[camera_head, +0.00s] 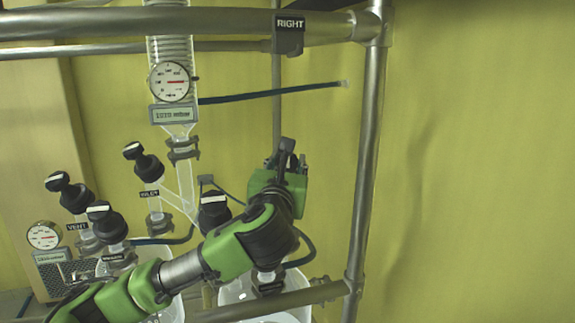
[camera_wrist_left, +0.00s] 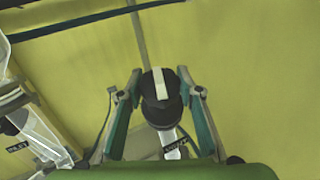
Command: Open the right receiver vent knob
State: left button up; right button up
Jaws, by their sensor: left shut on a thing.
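My left gripper (camera_head: 285,165) reaches up in front of the right-hand glassware in the head view. In the left wrist view the left gripper (camera_wrist_left: 160,78) has one finger on each side of a black knob (camera_wrist_left: 161,100) with a white stripe on its cap, and is shut on it. The stripe runs nearly upright in that view. Below the knob is a clear glass neck (camera_wrist_left: 170,136) with a small dark label, too small to read surely. In the head view my gripper and arm hide this knob. My right gripper is not in view.
Other black knobs stand to the left, by labels VENT (camera_head: 78,226) and INLET (camera_head: 149,193); another knob (camera_head: 214,212) is close to my arm. A RIGHT sign (camera_head: 290,23) hangs on the metal frame (camera_head: 368,150). A gauge (camera_head: 169,82) sits on the glass column.

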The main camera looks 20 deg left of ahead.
pick_arm(q)
jog(key=n+g+y, duration=0.1)
jog(key=n+y, duration=0.2)
jog(key=n+g+y, duration=0.2)
jog(key=n+y, duration=0.2)
jog(key=shift+n+y, duration=0.4)
jog(key=o, duration=1.1)
jog(key=shift+v, duration=6.05)
jog(key=shift+r, duration=0.2)
